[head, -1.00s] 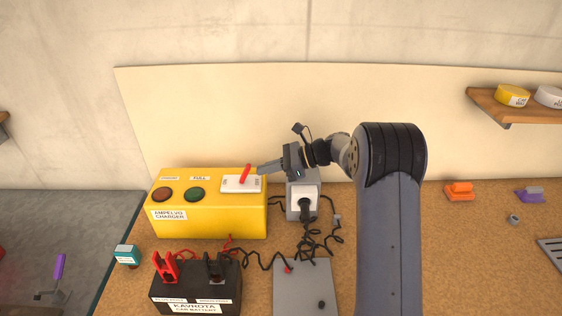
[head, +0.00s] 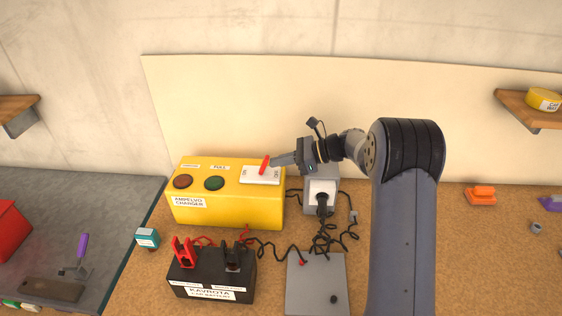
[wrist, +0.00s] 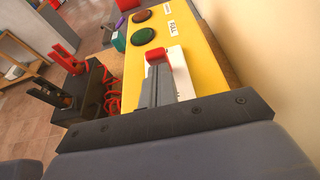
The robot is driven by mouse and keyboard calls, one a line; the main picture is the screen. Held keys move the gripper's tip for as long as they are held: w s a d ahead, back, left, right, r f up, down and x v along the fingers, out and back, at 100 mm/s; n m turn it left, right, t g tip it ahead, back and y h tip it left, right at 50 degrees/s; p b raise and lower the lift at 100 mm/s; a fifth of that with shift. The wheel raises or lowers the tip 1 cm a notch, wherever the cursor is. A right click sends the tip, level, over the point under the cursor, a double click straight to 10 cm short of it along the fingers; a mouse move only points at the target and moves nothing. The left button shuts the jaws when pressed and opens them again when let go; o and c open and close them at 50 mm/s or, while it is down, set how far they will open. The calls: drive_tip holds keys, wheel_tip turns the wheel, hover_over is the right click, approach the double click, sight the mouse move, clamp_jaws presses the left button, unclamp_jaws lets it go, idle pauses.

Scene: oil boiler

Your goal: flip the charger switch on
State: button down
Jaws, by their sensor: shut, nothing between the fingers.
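The yellow charger (head: 225,208) stands on the workbench at the left of the head view. Its switch is a red lever (head: 265,163) on a white plate (head: 260,178) on the top, with labels at both ends. The lever tilts slightly to the right in the head view. My gripper (head: 272,160) is shut and empty, its fingertips at the right side of the lever. In the wrist view the red lever (wrist: 157,56) is right at the tips of the closed fingers (wrist: 155,82); I cannot tell whether they touch. The fingers hide part of the plate.
A black car battery (head: 210,278) with red and black clamps stands in front of the charger. A grey socket box (head: 318,195) with a plug and loose black cables is to the right. A grey plate (head: 316,285) lies in front. The wall panel stands close behind.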

sight(266, 157)
drive_tip(key=shift+a+r+p, duration=0.45)
drive_tip(key=shift+a+r, duration=0.1)
drive_tip(key=shift+r, duration=0.1)
drive_tip(key=shift+a+r, duration=0.3)
drive_tip(key=shift+a, duration=0.35)
drive_tip(key=shift+r+p, duration=0.15)
drive_tip(key=shift+p, duration=0.2)
drive_tip(key=shift+r+p, duration=0.55)
drive_tip(key=shift+r, duration=0.1)
